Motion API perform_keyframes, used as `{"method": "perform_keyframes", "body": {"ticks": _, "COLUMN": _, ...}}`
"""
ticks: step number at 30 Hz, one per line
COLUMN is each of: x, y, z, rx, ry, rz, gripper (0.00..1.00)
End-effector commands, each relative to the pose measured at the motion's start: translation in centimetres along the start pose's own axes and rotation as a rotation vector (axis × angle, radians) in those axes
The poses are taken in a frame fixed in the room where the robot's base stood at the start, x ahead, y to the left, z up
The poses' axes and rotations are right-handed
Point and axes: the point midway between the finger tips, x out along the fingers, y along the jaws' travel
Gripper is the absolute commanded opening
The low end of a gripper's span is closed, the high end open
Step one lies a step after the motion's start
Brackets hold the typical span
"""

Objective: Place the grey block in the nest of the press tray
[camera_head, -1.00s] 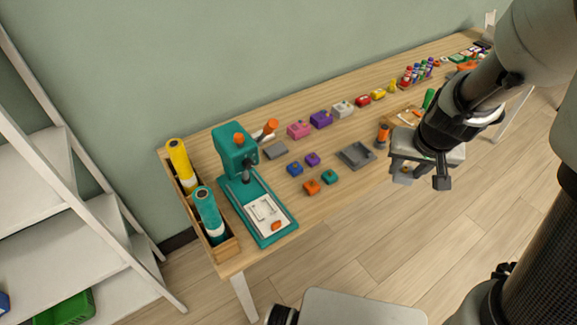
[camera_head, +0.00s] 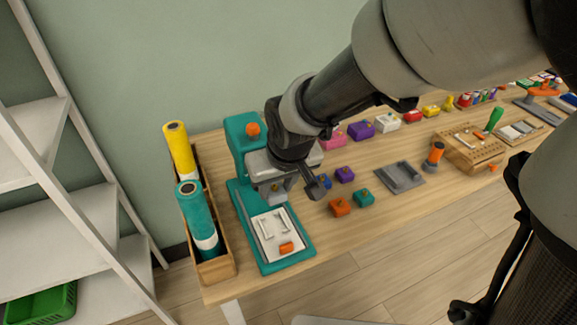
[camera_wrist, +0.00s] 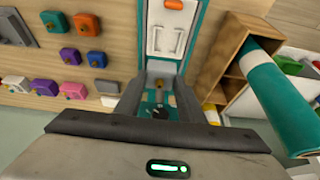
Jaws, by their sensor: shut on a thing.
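The teal press (camera_head: 245,135) stands at the left end of the table. Its white tray (camera_head: 265,247) lies on the teal base with the raised nest (camera_head: 273,222) empty and an orange piece at the front. The tray also shows in the wrist view (camera_wrist: 165,42). My gripper (camera_head: 292,190) is at the press, above and behind the nest, partly hiding the press column. It is shut on a small light grey block (camera_head: 279,192), which hangs below it, apart from the tray.
A wooden box (camera_head: 218,268) with yellow and teal rolls stands close left of the press. Small orange (camera_head: 340,207), teal (camera_head: 364,198) and purple (camera_head: 344,174) blocks sit to the right, with a grey tray (camera_head: 400,177) beyond. White shelves stand at far left.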

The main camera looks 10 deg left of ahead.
Motion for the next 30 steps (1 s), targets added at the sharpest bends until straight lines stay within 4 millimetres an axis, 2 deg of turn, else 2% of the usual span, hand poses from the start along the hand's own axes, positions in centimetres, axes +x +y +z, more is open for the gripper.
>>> {"method": "perform_keyframes", "body": {"ticks": 3, "x": 1.6, "y": -0.9, "z": 0.7, "rx": -0.02, "ry": 0.001, "rz": -0.005, "gripper": 0.09}}
{"method": "perform_keyframes", "body": {"ticks": 9, "x": 5.0, "y": -1.0, "z": 2.1, "rx": -0.021, "ry": 0.0, "rz": -0.006, "gripper": 0.09}}
{"method": "perform_keyframes", "body": {"ticks": 17, "x": 7.0, "y": -0.9, "z": 2.9, "rx": -0.021, "ry": 0.001, "rz": -0.005, "gripper": 0.09}}
{"method": "perform_keyframes", "body": {"ticks": 21, "x": 9.1, "y": -0.9, "z": 3.8, "rx": -0.02, "ry": 0.0, "rz": -0.006, "gripper": 0.09}}
{"method": "perform_keyframes", "body": {"ticks": 23, "x": 9.6, "y": -0.9, "z": 4.0, "rx": -0.021, "ry": 0.0, "rz": -0.005, "gripper": 0.06}}
{"method": "perform_keyframes", "body": {"ticks": 29, "x": 9.7, "y": -0.9, "z": 4.2, "rx": -0.019, "ry": -0.004, "rz": -0.005, "gripper": 0.05}}
{"method": "perform_keyframes", "body": {"ticks": 30, "x": 9.7, "y": -0.9, "z": 4.3, "rx": -0.019, "ry": -0.006, "rz": -0.004, "gripper": 0.4}}
